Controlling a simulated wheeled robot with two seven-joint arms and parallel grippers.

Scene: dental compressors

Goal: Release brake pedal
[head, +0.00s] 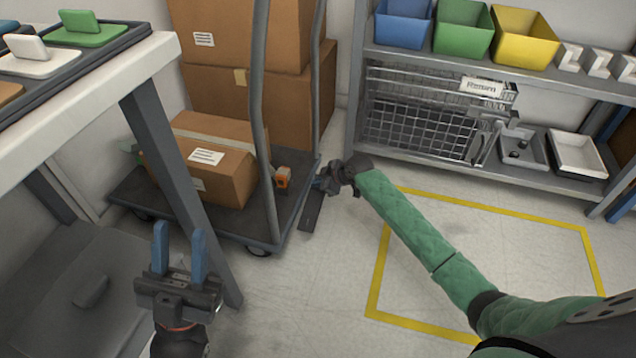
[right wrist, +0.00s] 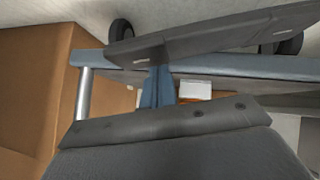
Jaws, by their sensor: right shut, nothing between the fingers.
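The brake pedal (head: 311,212) is a flat dark bar low beside the right end of the cart (head: 240,228). It shows in the right wrist view as a long dark grey bar (right wrist: 215,35) along the blue-grey cart edge (right wrist: 250,66). My right gripper (head: 318,184) is shut and empty at the cart's end, just above the pedal. Its blue fingertips (right wrist: 157,88) point at the pedal in the right wrist view; I cannot tell whether they touch it. My left gripper (head: 179,250) is open and empty in front of the cart, far from the pedal.
The cart carries a cardboard box (head: 212,160) and a small orange item (head: 283,178). A table (head: 95,90) stands at the left. A shelf (head: 480,70) with bins stands at the back right. The yellow-outlined floor area (head: 480,250) holds no objects.

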